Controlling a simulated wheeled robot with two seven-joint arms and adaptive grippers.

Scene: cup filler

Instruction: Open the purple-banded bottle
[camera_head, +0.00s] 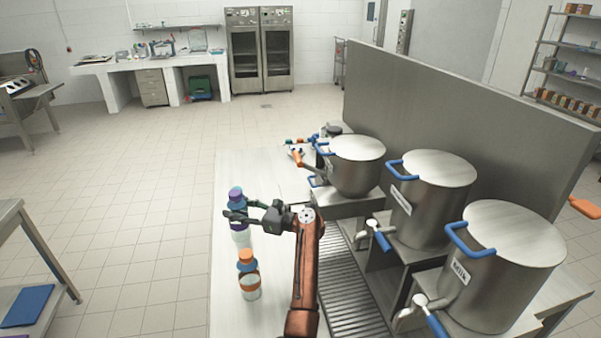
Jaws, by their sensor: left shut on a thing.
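The purple-banded bottle (241,237) stands upright on the light counter at its left side, with a purple top (236,192) above a blue part. My left gripper (240,211) reaches in from the right and is shut on this bottle just below its top. The dark fingers hide part of the bottle's upper body. The top still sits on the bottle. My right gripper does not show.
An orange-banded bottle (249,284) stands nearer on the counter (230,315). Three steel pots (510,265) with blue handles and taps stand to the right behind a grated drain (350,295). A steel partition (450,110) rises behind them.

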